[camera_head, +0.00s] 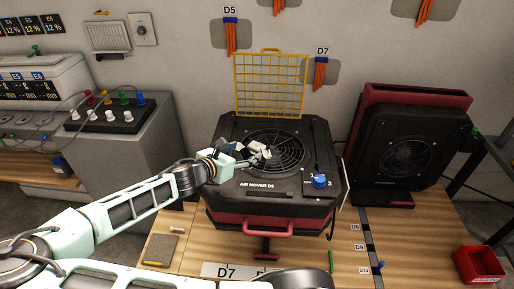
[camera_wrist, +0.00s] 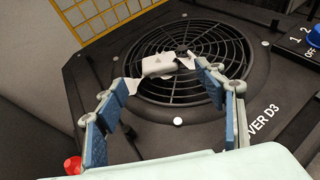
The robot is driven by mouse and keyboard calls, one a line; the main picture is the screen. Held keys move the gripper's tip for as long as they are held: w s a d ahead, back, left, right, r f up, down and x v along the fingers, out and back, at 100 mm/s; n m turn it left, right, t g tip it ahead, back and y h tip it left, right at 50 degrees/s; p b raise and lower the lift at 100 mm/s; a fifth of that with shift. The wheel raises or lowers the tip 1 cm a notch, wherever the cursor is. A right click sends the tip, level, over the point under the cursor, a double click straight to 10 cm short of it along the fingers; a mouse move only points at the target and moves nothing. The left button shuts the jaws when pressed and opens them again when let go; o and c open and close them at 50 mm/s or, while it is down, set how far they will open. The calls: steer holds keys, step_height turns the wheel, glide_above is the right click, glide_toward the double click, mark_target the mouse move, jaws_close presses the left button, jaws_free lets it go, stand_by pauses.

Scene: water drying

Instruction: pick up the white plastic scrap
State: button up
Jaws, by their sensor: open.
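The white plastic scrap (camera_wrist: 158,66) lies on the round black grille of the air mover (camera_wrist: 180,122). In the wrist view it is a pale, crumpled-looking piece just ahead of and between my fingers. In the head view the scrap (camera_head: 259,146) is small and partly mixed in with my fingers. My gripper (camera_wrist: 163,95) is open over the grille, with its blue-padded fingers spread to either side. In the head view my gripper (camera_head: 249,153) is low over the left part of the grille. I cannot tell whether a fingertip touches the scrap.
A yellow wire guard (camera_head: 270,84) stands upright behind the air mover. A blue knob (camera_head: 319,181) sticks up at its right front. A second black and red blower (camera_head: 405,150) leans to the right. A red bin (camera_head: 479,266) sits at the far right.

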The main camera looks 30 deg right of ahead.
mark_target(254, 148)
steer(key=shift+f+x, duration=0.15)
steer(key=shift+x, duration=1.35)
steer(key=shift+f+x, duration=0.1)
steer(key=shift+x, duration=1.35)
steer(key=shift+a, duration=0.15)
steer(key=shift+c, duration=0.2)
steer(key=c, duration=0.9)
